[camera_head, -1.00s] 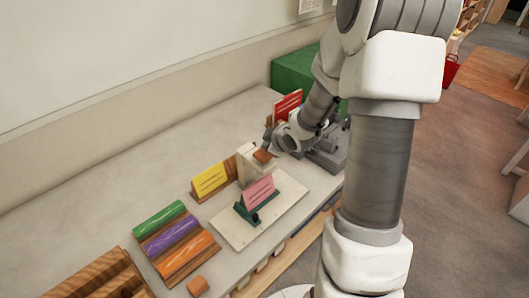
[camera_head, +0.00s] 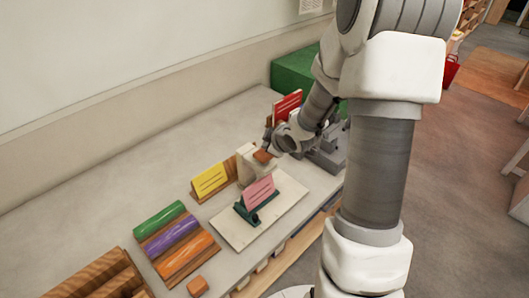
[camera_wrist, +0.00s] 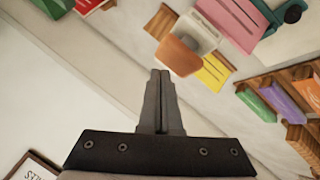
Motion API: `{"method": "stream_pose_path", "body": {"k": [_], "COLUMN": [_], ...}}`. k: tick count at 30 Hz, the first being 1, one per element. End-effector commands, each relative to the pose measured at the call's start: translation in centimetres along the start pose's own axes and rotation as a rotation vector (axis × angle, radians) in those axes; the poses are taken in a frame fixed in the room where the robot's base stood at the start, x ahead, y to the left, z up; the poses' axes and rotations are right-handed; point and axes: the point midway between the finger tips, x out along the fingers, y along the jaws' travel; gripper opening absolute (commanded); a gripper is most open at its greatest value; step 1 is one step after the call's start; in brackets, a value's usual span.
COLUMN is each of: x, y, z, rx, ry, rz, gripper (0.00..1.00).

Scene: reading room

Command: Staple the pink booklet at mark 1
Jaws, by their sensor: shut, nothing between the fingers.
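The pink booklet (camera_head: 258,191) stands tilted in a teal holder (camera_head: 246,214) on a cream board (camera_head: 285,205). In the wrist view the booklet (camera_wrist: 230,22) is at the top right. A cream block-shaped device (camera_head: 246,170) with an orange-brown pad (camera_head: 263,156) on top stands just behind the booklet; it looks like the stapler. My gripper (camera_head: 267,143) is beside that pad, on its far side. In the wrist view my gripper (camera_wrist: 160,73) is shut and empty, its tips just below the pad (camera_wrist: 180,53). I cannot tell if they touch. Mark 1 cannot be made out.
A yellow card (camera_head: 209,180) stands left of the device, and a red booklet (camera_head: 287,105) behind my gripper. Green, purple (camera_head: 172,237) and orange rolls lie in racks at the left front. A green box (camera_head: 295,73) is at the back. The tabletop along the wall is clear.

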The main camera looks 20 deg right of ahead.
Motion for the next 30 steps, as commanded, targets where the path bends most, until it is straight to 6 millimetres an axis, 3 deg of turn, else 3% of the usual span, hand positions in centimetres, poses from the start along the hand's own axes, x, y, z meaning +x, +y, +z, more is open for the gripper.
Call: {"method": "stream_pose_path", "body": {"k": [30], "x": [0.59], "y": [-0.43], "z": [0.43], "rx": [0.0], "ry": [0.0], "rz": [0.0], "gripper": [0.0]}}
